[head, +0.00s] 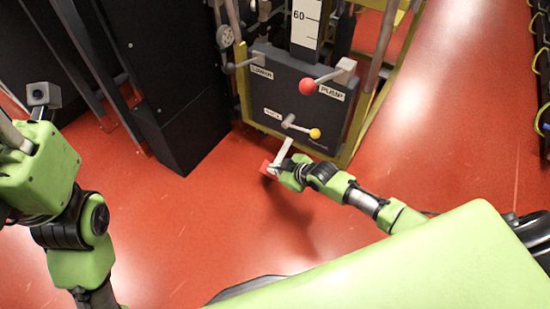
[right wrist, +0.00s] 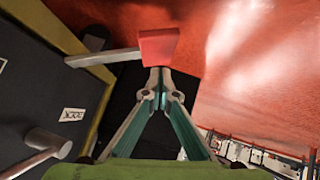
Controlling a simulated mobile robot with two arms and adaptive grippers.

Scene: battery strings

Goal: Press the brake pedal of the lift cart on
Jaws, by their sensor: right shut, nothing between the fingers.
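The lift cart's dark control panel (head: 285,80) stands at the top centre of the head view. Its brake pedal (head: 267,169), a red pad on a pale bar, sticks out low at the panel's base, above the red floor. In the right wrist view the red pedal pad (right wrist: 158,46) is just beyond my fingertips. My right gripper (head: 279,170) is beside the pad in the head view. In the right wrist view my right gripper (right wrist: 157,74) is shut and empty, its tips at the pad's lower edge; I cannot tell whether they touch. My left gripper is out of view.
The panel carries a red-knobbed PUMP lever (head: 306,86), a black-knobbed LOWER lever (head: 229,68) and a yellow-knobbed lever (head: 314,133) above the pedal. A black cabinet (head: 165,100) stands to the left. A dark rack with yellow loops (head: 541,85) is at the right edge. The floor between is clear.

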